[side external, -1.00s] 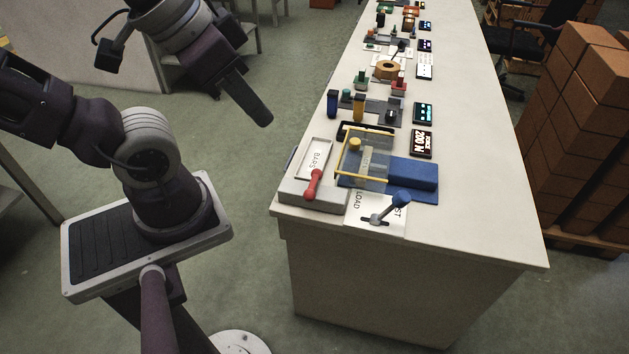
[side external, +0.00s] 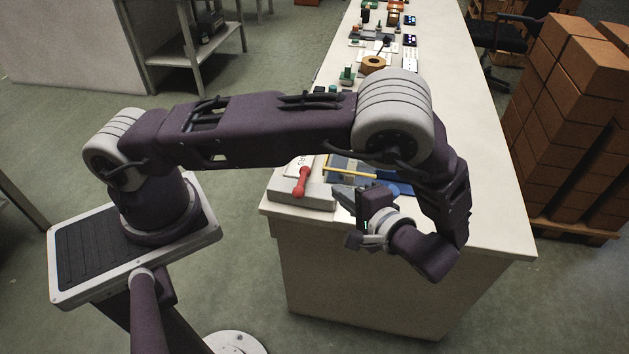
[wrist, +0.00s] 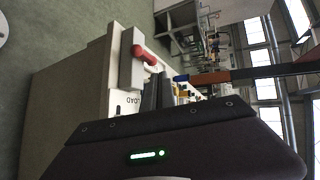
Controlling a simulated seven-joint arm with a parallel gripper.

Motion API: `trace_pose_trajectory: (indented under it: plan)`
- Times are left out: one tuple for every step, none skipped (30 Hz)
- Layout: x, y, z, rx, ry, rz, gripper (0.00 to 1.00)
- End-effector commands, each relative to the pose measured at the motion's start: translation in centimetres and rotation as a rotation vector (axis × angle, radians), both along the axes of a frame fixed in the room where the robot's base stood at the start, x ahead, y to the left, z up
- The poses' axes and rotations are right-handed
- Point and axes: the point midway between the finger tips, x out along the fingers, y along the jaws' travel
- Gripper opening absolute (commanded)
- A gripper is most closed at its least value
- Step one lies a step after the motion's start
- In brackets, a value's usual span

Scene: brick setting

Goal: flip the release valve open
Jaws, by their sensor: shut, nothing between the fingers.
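A red-handled lever (side external: 303,181) sits on a pale grey base (side external: 310,200) at the near left corner of the bench. In the wrist view the red lever (wrist: 143,55) lies ahead of the fingertips, slightly left. My gripper (side external: 337,191) is shut and empty, to the right of the red lever and apart from it. It also shows in the wrist view (wrist: 157,82), beside a plate lettered LOAD (wrist: 128,101). The blue-knobbed metal lever on that plate is hidden behind my gripper in the side view. No label shows which lever is the release valve.
A yellow-framed clear cover (side external: 347,168) stands just behind my gripper. My arm hides much of the middle bench. A tan ring (side external: 373,64) and several small devices stand farther back. Brick stacks (side external: 570,130) are to the right.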

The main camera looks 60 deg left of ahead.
Motion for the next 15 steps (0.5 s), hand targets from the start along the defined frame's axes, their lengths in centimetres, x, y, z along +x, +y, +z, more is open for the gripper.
trace_pose_trajectory:
  plan:
    - [0.0,-0.1,-2.1,0.076,-0.016,-0.053,0.0]
    - [0.0,-0.1,-3.2,0.118,-0.034,-0.085,0.0]
    - [0.0,-0.1,-4.4,0.167,-0.058,-0.127,0.0]
    - [0.0,-0.1,-5.3,0.2,-0.075,-0.157,0.0]
    - [0.0,-0.1,-6.1,0.228,-0.092,-0.184,0.0]
    - [0.0,0.0,-7.0,0.26,-0.111,-0.218,0.0]
    - [-0.1,0.0,-7.5,0.28,-0.123,-0.24,0.0]
    - [-0.1,0.0,-8.0,0.296,-0.135,-0.258,0.0]
    - [-0.1,0.1,-8.4,0.312,-0.146,-0.279,0.0]
    - [-0.1,0.1,-8.7,0.32,-0.154,-0.29,0.0]
    - [-0.2,0.1,-8.9,0.327,-0.159,-0.298,0.0]
    - [-0.2,0.1,-9.0,0.332,-0.163,-0.305,0.0]
    - [-0.2,0.1,-9.1,0.334,-0.165,-0.307,0.0]
    - [-0.2,0.2,-9.1,0.335,-0.166,-0.308,0.0]
    - [-0.2,0.2,-9.1,0.335,-0.166,-0.308,0.0]
